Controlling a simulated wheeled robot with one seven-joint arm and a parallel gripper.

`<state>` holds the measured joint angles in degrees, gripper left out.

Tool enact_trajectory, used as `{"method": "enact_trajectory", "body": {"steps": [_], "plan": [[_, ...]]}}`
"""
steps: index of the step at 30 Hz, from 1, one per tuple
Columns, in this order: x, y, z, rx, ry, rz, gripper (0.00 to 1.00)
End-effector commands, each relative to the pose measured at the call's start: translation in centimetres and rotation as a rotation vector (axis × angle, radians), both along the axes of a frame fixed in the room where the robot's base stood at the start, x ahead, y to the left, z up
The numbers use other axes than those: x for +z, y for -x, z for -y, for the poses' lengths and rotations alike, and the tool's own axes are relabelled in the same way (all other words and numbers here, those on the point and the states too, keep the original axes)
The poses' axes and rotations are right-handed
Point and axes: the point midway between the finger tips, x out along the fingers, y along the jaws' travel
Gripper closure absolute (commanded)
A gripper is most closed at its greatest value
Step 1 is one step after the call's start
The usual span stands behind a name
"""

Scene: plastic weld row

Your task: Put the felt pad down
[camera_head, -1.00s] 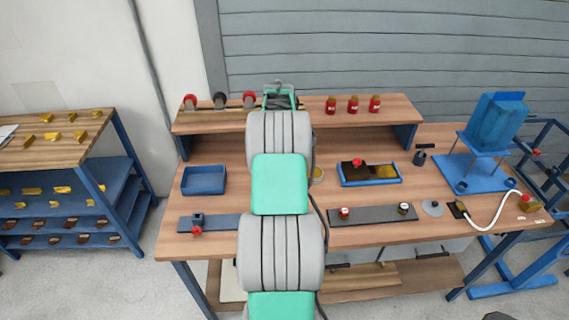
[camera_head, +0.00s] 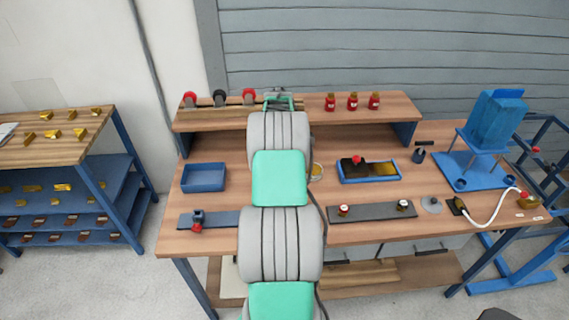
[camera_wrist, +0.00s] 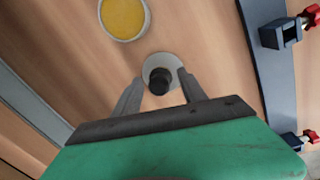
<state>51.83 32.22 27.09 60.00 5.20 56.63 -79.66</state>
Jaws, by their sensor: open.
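What looks like the felt pad, a pale round disc (camera_wrist: 148,64) with a black knob (camera_wrist: 159,81), rests on the wooden bench in the wrist view. My gripper (camera_wrist: 158,76) is open, with one finger on each side of the knob and gaps between. The fingertips are over or beside the disc; their exact height cannot be told. In the head view my arm hides this pad and the gripper's fingers. A similar grey disc with a knob (camera_head: 432,205) lies at the right of the bench.
A dish of yellow stuff (camera_wrist: 124,18) stands close to the pad. A bar with red-knobbed clamps (camera_wrist: 282,36) lies at the right of the wrist view. The bench (camera_head: 240,190) also holds a blue tray (camera_head: 203,178) and a blue tray with a dark block (camera_head: 369,172).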

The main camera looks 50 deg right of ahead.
Motion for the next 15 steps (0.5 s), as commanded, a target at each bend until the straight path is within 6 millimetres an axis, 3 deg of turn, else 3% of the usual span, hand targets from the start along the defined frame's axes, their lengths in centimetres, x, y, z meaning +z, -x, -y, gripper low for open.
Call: {"method": "enact_trajectory", "body": {"steps": [5,15], "plan": [[1.0,-0.1,0.0,0.0,0.003,0.002,0.5],[9.0,0.0,-0.7,0.0,0.004,0.003,0.5]]}}
